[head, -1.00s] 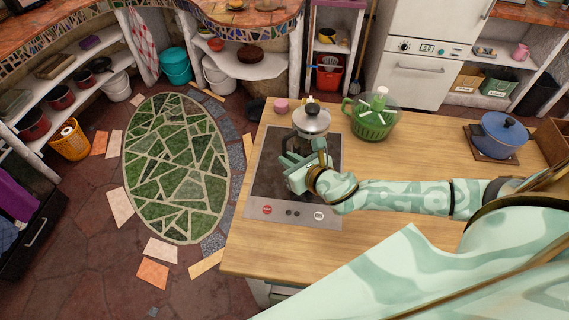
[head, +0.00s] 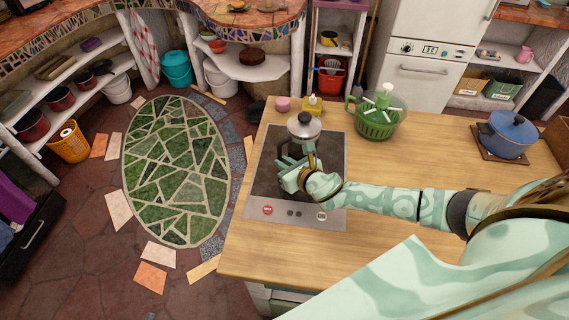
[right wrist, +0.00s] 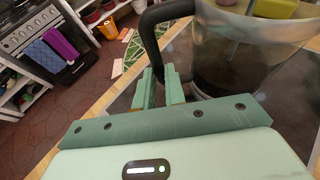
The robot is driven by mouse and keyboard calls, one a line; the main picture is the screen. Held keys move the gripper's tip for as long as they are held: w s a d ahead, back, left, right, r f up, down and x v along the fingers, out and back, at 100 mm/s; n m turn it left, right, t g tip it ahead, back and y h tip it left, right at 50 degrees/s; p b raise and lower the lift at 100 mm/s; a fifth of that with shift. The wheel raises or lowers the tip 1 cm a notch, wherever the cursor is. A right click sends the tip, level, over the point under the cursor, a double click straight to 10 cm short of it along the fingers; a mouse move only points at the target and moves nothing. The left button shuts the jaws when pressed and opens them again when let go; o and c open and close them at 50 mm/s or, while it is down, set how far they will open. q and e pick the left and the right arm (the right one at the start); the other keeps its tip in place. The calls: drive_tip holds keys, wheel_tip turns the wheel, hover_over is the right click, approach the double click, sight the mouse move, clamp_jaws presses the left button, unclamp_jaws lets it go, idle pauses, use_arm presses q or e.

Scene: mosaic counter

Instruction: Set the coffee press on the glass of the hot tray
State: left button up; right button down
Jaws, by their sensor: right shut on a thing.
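The coffee press (head: 304,127) has a silver domed lid with a dark knob, a clear glass body and a black handle. In the right wrist view its glass body (right wrist: 245,60) has dark contents low down. My right gripper (right wrist: 160,88) is shut on its black handle (right wrist: 152,42); it also shows in the head view (head: 291,168). The press is upright over the far half of the hot tray's dark glass (head: 328,160). I cannot tell whether its base touches the glass. My left gripper is not in view.
A green basket (head: 376,122) stands to the right. A blue pot (head: 507,134) is farther right. The wooden counter (head: 430,160) between is clear. The tray's front has controls (head: 293,213).

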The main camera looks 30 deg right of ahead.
drive_tip(key=c, duration=1.5)
unclamp_jaws()
drive_tip(key=shift+f, duration=0.1)
drive_tip(key=shift+o, duration=0.2)
drive_tip(key=shift+s+r, duration=0.25)
drive_tip(key=shift+s, duration=0.1)
drive_tip(key=p+v, duration=0.2)
drive_tip(key=v, duration=0.9)
drive_tip(key=shift+s, duration=0.2)
